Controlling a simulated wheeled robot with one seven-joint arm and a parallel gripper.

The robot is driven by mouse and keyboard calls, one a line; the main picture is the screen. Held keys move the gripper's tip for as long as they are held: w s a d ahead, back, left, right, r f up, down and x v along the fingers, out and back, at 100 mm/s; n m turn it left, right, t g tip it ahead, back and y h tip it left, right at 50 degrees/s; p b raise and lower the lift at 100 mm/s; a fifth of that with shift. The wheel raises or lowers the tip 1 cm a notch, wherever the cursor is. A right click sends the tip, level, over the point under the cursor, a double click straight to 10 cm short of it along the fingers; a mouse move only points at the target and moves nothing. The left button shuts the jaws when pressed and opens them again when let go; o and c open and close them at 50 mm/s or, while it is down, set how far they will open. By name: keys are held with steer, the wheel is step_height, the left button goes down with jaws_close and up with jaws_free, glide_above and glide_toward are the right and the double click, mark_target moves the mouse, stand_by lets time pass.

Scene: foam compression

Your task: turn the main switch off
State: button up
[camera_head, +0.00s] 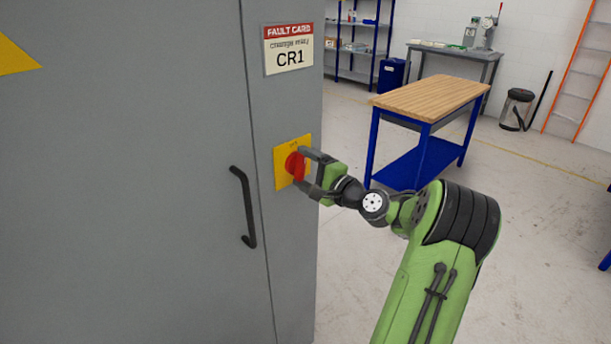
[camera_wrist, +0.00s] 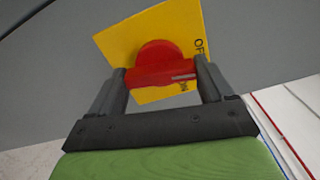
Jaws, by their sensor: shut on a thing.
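The main switch is a red rotary knob (camera_head: 294,165) on a yellow plate (camera_head: 280,178), fixed to the front of the grey cabinet beside the door seam. My gripper (camera_head: 302,168) reaches it from the right and is shut on the red knob. In the wrist view the knob (camera_wrist: 162,62) sits between the two dark fingers (camera_wrist: 163,82), one on each side of its grip bar. A pale mark shows at the right end of the bar. The yellow plate (camera_wrist: 120,42) carries the letters "OF", partly cut off, and "ON" lower down by the right finger.
The grey cabinet (camera_head: 130,200) fills the left, with a black door handle (camera_head: 244,205) left of the switch. A fault card (camera_head: 289,48) reading CR1 hangs above. A blue workbench with a wooden top (camera_head: 430,98) stands behind my arm. Open floor (camera_head: 540,230) lies to the right.

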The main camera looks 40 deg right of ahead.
steer(key=shift+f+n+b, duration=0.1)
steer(key=shift+n+b, duration=0.6)
steer(key=shift+n, duration=0.3)
steer(key=o, duration=0.9)
steer(key=shift+o, duration=0.2)
steer(key=s, duration=1.5)
steer(key=shift+s+d, duration=0.2)
steer(key=shift+s, duration=0.2)
